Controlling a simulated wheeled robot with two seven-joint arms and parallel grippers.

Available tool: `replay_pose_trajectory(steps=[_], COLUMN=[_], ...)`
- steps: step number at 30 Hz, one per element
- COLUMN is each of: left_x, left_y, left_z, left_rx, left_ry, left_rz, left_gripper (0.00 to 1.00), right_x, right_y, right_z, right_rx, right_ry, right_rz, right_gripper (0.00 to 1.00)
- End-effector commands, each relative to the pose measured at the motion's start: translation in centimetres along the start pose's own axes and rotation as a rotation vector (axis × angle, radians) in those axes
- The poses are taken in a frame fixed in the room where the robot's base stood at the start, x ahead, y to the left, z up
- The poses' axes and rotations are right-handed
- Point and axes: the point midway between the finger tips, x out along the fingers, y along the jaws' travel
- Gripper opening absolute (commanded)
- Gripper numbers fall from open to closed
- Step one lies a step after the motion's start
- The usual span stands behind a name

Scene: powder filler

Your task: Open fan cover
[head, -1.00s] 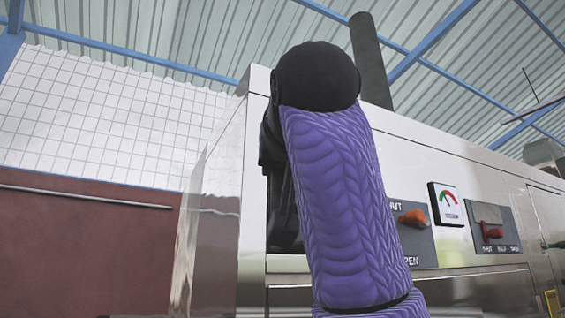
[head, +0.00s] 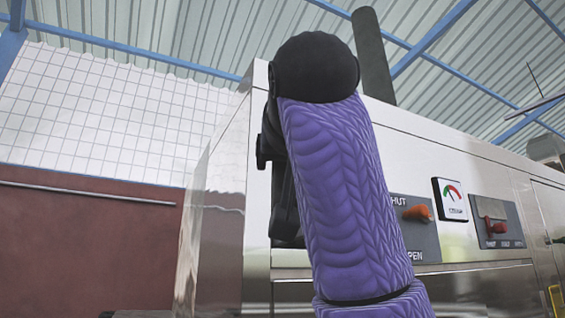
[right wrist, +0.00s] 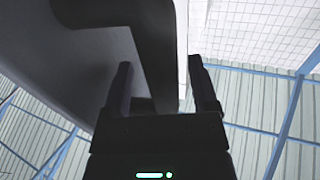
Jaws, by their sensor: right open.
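The fan cover cannot be told apart with certainty in either view. My right gripper (head: 264,150) shows only partly in the head view, dark and mostly hidden behind my purple right arm, in front of the machine's left front corner. In the right wrist view its two fingers (right wrist: 160,64) stand apart. A dark bent bar-like part (right wrist: 158,55) runs in from the top left and turns down between the fingers. Whether it touches them I cannot tell. My left gripper is not in view.
The shiny metal machine (head: 225,190) fills the right side. Its front carries an orange-red switch (head: 418,213), a dial gauge (head: 453,200) and a red lever (head: 495,228). A dark pipe (head: 372,55) rises behind it. A tiled wall (head: 110,110) stands at the left.

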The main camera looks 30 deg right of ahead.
Motion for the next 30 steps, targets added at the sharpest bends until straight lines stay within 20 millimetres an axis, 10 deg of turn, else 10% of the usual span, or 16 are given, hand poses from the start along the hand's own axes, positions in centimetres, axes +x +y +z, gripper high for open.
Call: replay_pose_trajectory(steps=[12, 30], left_x=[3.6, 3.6], left_y=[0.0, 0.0], left_z=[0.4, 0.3], left_rx=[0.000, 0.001], left_ry=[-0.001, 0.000], left_rz=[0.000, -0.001], left_gripper=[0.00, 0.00], right_x=[-8.8, -9.6], right_y=[0.0, 0.1], right_z=[0.2, 0.1], right_rx=[0.000, 0.000], right_ry=[0.002, 0.000], right_rz=[0.000, 0.000], right_gripper=[0.76, 0.76])
